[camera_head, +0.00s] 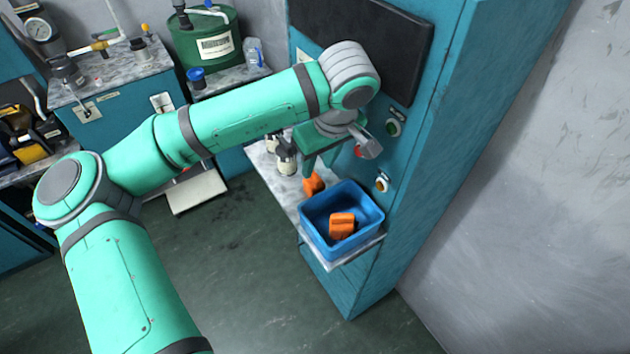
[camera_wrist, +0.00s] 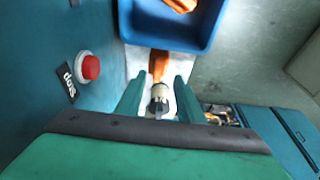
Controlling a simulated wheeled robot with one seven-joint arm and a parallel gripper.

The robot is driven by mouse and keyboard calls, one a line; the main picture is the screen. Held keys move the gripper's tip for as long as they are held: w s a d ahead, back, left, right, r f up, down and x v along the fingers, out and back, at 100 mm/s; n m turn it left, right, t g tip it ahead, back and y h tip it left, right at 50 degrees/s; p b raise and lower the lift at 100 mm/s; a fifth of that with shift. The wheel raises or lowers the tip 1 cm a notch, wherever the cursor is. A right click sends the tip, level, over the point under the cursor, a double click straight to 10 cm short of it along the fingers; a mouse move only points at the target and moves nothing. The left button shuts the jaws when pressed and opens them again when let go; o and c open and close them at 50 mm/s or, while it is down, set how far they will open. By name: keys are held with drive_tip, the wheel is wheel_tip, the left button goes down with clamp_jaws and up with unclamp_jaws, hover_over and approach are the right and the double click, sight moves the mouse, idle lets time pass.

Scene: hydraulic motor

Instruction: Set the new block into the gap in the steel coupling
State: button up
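My gripper (camera_head: 320,170) points down over the shelf beside the teal cabinet. In the wrist view its two fingers (camera_wrist: 159,80) are apart, with nothing clamped between them. An orange block (camera_head: 313,184) lies on the shelf just below the fingertips; in the wrist view it shows (camera_wrist: 158,65) between and beyond them. A steel part, seemingly the coupling (camera_head: 286,160), stands behind the gripper; it also shows in the wrist view (camera_wrist: 158,98) between the fingers. Its gap cannot be made out. Another orange piece (camera_head: 342,225) lies in the blue bin (camera_head: 316,236).
The blue bin stands at the shelf's front end, close to the gripper. The cabinet wall with a red button (camera_wrist: 89,67), a green button (camera_head: 393,128) and a dark panel (camera_head: 365,45) is close on one side. A green drum (camera_head: 205,35) stands behind.

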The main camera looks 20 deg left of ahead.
sight(314, 176)
drive_tip(key=x, duration=0.5)
drive_tip(key=shift+w+a, duration=0.15)
drive_tip(key=shift+w, duration=0.25)
drive_tip(key=c, duration=0.9)
drive_tip(key=shift+s+a, duration=0.1)
clamp_jaws()
